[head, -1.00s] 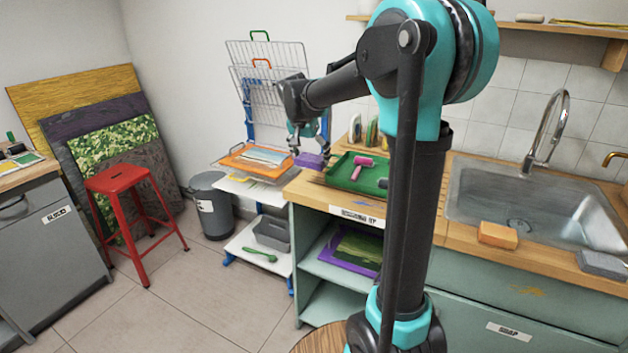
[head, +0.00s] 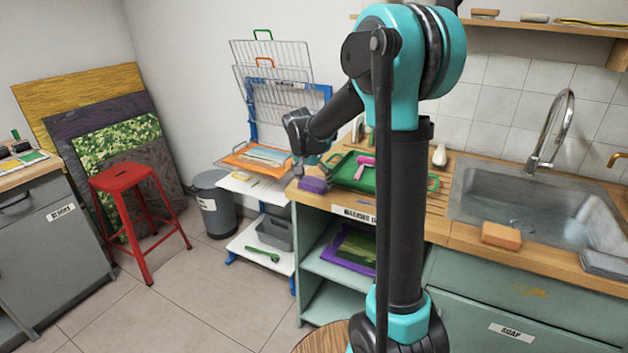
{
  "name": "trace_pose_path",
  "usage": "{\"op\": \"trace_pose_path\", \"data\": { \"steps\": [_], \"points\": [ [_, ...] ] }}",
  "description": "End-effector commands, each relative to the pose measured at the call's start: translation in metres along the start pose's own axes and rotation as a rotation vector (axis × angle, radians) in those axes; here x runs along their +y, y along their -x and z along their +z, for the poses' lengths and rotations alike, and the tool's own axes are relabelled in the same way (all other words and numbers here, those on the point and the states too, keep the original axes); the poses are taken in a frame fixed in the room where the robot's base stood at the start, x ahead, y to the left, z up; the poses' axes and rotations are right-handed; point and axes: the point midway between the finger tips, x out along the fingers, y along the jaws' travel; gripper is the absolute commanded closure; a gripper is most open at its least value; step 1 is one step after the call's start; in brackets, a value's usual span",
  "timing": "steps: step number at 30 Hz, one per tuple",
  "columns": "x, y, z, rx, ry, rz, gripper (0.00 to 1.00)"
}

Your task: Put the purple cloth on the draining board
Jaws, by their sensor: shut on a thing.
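The purple cloth (head: 314,185) is a small folded bundle at the left end of the wooden counter, in front of the green tray. My gripper (head: 308,174) points down and is shut on it; its fingers are small and partly hidden in this view. I cannot tell whether the cloth touches the counter top or hangs just above it. A strip of wooden counter (head: 436,212) left of the sink may be the draining board; my arm hides part of it.
A green tray (head: 349,178) with a pink roller (head: 366,166) lies beside the cloth. The metal sink (head: 480,200) has an orange sponge (head: 501,236) and a grey block (head: 604,264) at its front edge. A drying rack (head: 262,156) and grey bin (head: 213,205) stand left.

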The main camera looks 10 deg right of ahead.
Motion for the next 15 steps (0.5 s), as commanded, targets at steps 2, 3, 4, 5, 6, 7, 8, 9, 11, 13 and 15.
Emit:
{"op": "trace_pose_path", "data": {
  "steps": [2, 3, 4, 5, 6, 7, 8, 9, 11, 13, 15],
  "points": [
    [0.0000, -0.0020, 0.0008, 0.000, 0.000, 0.000, 0.36],
    [0.0001, -0.0018, 0.0008, 0.000, 0.000, 0.000, 0.10],
    [0.0000, -0.0017, 0.0008, 0.000, 0.000, 0.000, 0.06],
    [0.0000, -0.0017, 0.0007, 0.000, 0.000, 0.000, 0.03],
    [0.0000, -0.0017, 0.0007, 0.000, 0.000, 0.000, 0.00],
    [0.0000, -0.0017, 0.0007, 0.000, 0.000, 0.000, 0.00],
    [0.0000, -0.0017, 0.0007, 0.000, 0.000, 0.000, 0.00],
    [0.0000, -0.0016, 0.0007, 0.000, 0.000, 0.000, 0.00],
    [0.0000, -0.0016, 0.0007, 0.000, 0.000, 0.000, 0.00],
    [0.0000, -0.0016, 0.0007, 0.000, 0.000, 0.000, 0.00],
    [0.0000, -0.0014, 0.0006, 0.000, 0.000, 0.000, 0.00]
  ]
}}
